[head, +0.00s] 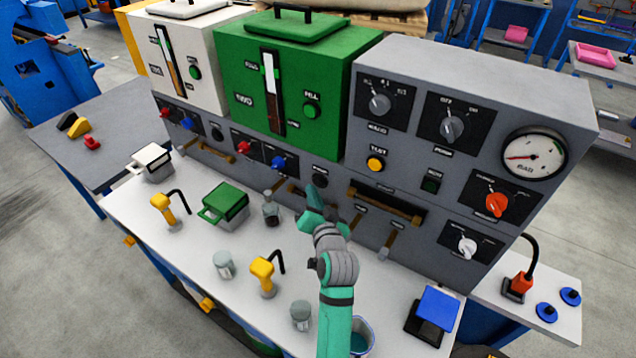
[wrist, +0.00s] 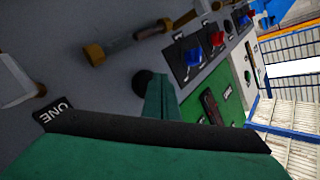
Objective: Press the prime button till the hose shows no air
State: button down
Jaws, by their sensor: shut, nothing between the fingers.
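My gripper (head: 314,202) is shut and empty at the front of the grey panel, just below a round black button (head: 320,181) under the green tank. In the wrist view the same button (wrist: 143,80) lies at the tip of the green fingers (wrist: 160,98); I cannot tell whether they touch. I cannot read a prime label on it. A short tube with brass-coloured ends (wrist: 130,38) runs on the panel near the button. It may be the hose; any air in it cannot be made out. My arm hides part of this area in the head view.
Blue (head: 278,163) and red (head: 243,147) knobs sit left of the button. A brown bar (head: 385,205) and levers (head: 390,240) are to its right. The white bench (head: 190,245) holds a green container (head: 225,203), yellow-handled tools (head: 263,277) and grey cups (head: 224,264).

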jog(key=shift+s+a, duration=0.75)
jog(key=shift+s, duration=0.25)
jog(key=shift+s+a, duration=0.7)
jog(key=shift+s, duration=0.3)
dwell(1.8)
jog(key=shift+s+a, duration=0.6)
jog(key=shift+s, duration=0.2)
jog(key=shift+s+a, duration=0.55)
jog(key=shift+s, duration=0.2)
jog(key=shift+w+d, duration=0.1)
jog(key=shift+w, duration=0.05)
jog(key=w+d, duration=0.5)
jog(key=w, duration=0.2)
jog(key=shift+w+d, duration=0.1)
jog(key=shift+d, duration=0.05)
dwell(1.6)
